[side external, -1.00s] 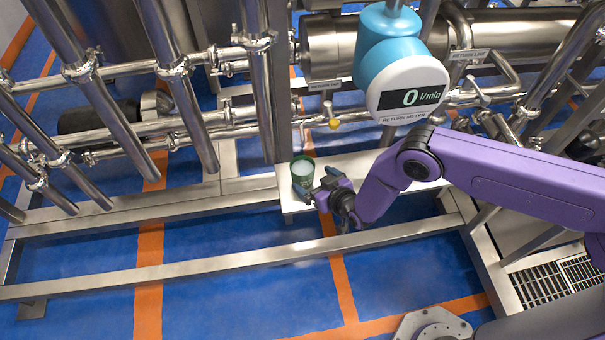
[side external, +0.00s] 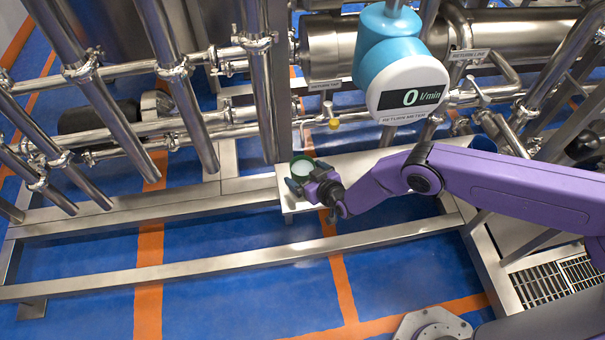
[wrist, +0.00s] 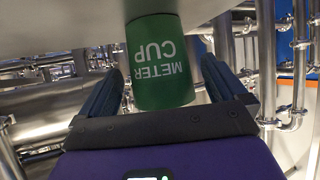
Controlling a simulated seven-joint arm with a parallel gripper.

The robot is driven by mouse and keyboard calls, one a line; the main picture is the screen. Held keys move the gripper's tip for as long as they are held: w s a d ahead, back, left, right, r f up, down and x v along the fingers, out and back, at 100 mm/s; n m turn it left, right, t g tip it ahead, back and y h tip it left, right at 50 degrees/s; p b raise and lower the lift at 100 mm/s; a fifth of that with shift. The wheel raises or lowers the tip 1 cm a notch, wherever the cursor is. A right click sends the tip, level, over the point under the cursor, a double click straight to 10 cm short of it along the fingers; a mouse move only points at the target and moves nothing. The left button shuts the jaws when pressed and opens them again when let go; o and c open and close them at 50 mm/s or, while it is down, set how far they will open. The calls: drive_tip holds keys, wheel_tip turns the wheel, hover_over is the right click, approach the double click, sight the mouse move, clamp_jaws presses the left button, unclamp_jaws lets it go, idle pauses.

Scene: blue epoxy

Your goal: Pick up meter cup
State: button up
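The meter cup (side external: 303,167) is a green cup with a pale inside, standing on a white shelf (side external: 355,168) below the flow meter. In the wrist view the cup (wrist: 160,75) shows its "METER CUP" lettering upside down. My gripper (side external: 298,184) is at the near side of the cup. In the wrist view its two dark blue fingers (wrist: 158,92) are spread, one on each side of the cup, with a visible gap on the right. Contact on the left side is unclear.
A blue and white flow meter (side external: 405,85) reading 0 l/min hangs above the shelf. Steel pipes (side external: 190,105) and a yellow-knobbed valve (side external: 334,123) lie behind the cup. A low steel rail (side external: 200,271) runs in front, with open blue floor around it.

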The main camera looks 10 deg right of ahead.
drive_tip(key=c, duration=1.2)
drive_tip(key=shift+c, duration=0.2)
drive_tip(key=shift+r, duration=0.2)
